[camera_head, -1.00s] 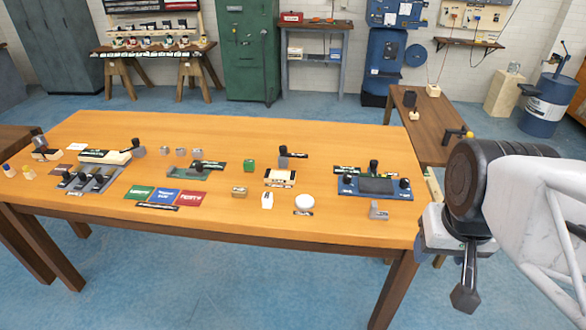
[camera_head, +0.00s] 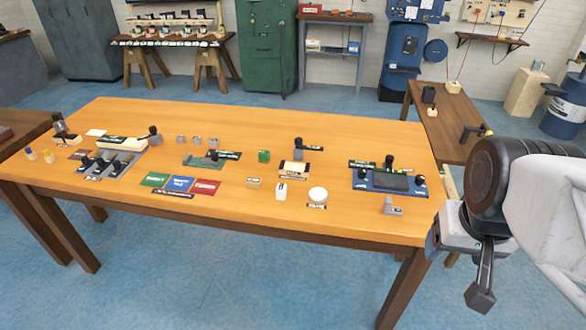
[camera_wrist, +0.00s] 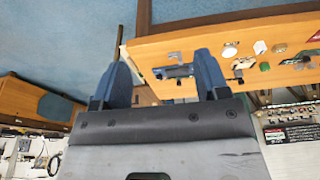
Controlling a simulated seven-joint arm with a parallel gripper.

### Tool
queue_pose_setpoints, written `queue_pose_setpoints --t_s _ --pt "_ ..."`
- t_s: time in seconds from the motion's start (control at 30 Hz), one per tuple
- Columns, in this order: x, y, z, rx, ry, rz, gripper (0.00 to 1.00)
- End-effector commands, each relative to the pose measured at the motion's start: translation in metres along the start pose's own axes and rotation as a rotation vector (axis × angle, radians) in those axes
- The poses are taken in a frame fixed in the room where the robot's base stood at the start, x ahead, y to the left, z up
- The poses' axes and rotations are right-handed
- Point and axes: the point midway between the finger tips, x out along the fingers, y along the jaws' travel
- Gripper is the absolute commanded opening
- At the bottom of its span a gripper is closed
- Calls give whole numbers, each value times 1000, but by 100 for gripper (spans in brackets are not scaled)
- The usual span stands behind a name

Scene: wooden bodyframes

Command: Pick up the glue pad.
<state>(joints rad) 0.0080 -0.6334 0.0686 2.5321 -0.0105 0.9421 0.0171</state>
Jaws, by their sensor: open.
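I cannot tell for certain which thing is the glue pad; no label is readable. Candidates on the wooden table are a round white disc (camera_head: 317,195) with a dark label in front, and a blue base with a dark flat pad (camera_head: 390,182) near the right end. The disc also shows in the wrist view (camera_wrist: 230,50). My gripper (camera_head: 481,288) hangs off the table's right front corner, apart from everything. In the wrist view its two blue fingers (camera_wrist: 162,80) are spread, with nothing between them.
A small grey block (camera_head: 393,206) lies near the table's front right edge. A white upright piece (camera_head: 281,191), a tan block (camera_head: 254,183) and green, blue and red mats (camera_head: 180,184) lie further left. A brown side table (camera_head: 440,130) stands behind right. Floor before the table is clear.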

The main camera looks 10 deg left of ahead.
Motion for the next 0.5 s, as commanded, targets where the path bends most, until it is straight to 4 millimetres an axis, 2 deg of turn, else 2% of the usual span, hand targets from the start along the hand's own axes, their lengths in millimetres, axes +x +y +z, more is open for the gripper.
queue_pose_setpoints --t_s 0.27,0.5 --pt "1 -5 -14 -46 -7 -4 68" --pt "7 -22 -55 -180 -28 -15 68"
